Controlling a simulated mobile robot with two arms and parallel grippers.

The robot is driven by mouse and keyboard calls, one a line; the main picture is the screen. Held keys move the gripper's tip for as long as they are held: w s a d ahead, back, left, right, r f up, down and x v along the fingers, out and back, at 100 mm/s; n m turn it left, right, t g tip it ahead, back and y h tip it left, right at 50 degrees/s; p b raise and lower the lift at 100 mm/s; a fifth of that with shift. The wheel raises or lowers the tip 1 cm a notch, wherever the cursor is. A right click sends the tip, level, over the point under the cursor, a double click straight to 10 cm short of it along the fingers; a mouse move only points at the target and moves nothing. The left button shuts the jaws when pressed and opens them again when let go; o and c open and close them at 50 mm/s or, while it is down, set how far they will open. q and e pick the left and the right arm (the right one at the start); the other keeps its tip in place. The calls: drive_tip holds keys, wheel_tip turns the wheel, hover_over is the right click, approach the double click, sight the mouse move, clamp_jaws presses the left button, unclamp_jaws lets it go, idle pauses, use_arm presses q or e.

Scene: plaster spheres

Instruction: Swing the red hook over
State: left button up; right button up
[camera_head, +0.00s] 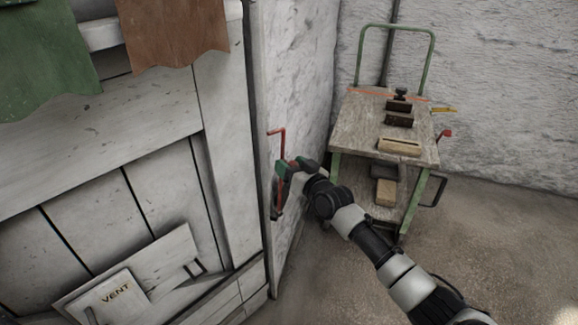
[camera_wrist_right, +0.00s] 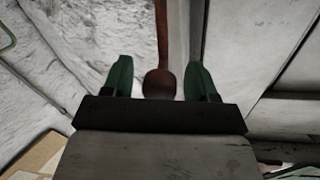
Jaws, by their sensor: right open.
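The red hook (camera_head: 283,142) is a thin bent rod beside the corner edge of the pale wooden cabinet, against the white wall. Its upper end bends left. My right gripper (camera_head: 281,178) is at the rod's lower part and partly hides it. In the right wrist view, the red rod (camera_wrist_right: 162,38) runs down to a rounded dark-red end (camera_wrist_right: 160,84). This end lies between the two green fingers of my open right gripper (camera_wrist_right: 159,68), with gaps on both sides. Contact is not visible. My left gripper is out of view.
The wooden cabinet (camera_head: 232,120) fills the left, with a tilted board (camera_head: 165,262) and a VENT plate (camera_head: 116,297) low down. A green-framed cart (camera_head: 360,125) with blocks and tools stands behind my right arm. Floor (camera_head: 500,240) is clear at right.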

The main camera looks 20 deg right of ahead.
drive_tip(key=shift+w+a, duration=0.15)
drive_tip(key=shift+w, duration=0.4)
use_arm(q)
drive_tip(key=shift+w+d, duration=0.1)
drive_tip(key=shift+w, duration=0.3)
use_arm(e)
clamp_jaws()
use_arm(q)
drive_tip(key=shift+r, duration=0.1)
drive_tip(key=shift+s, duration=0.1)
use_arm(e)
drive_tip(key=shift+s+a, duration=0.1)
